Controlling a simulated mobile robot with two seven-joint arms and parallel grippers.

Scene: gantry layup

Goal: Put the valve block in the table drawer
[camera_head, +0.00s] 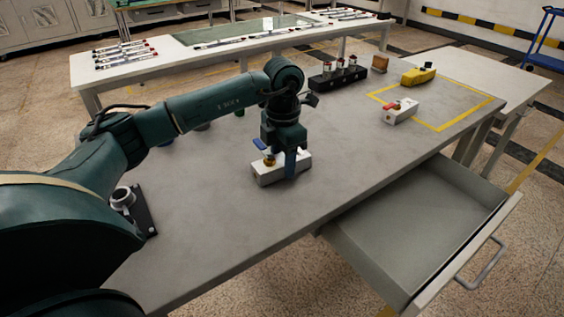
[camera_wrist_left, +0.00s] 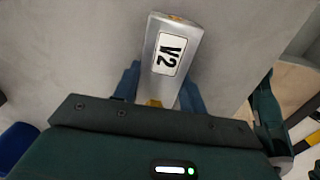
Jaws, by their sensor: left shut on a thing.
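A silver valve block (camera_head: 267,177) with a brass fitting and a blue handle is at the middle of the grey table (camera_head: 215,225). My left gripper (camera_head: 285,163) points down over it and is shut on it. In the left wrist view the block (camera_wrist_left: 176,40) lies between the fingers (camera_wrist_left: 160,88), its label reading V2. I cannot tell whether the block touches the tabletop or is just above it. The table drawer (camera_head: 415,225) is pulled open at the right front, and its visible inside is empty. My right gripper is not in view.
A second silver block with a red handle (camera_head: 400,113) and a yellow object (camera_head: 418,76) sit by the yellow-taped square. A dark rack (camera_head: 338,77) stands at the back edge. A dark plate with a ring (camera_head: 128,202) is at the left. The table's front middle is clear.

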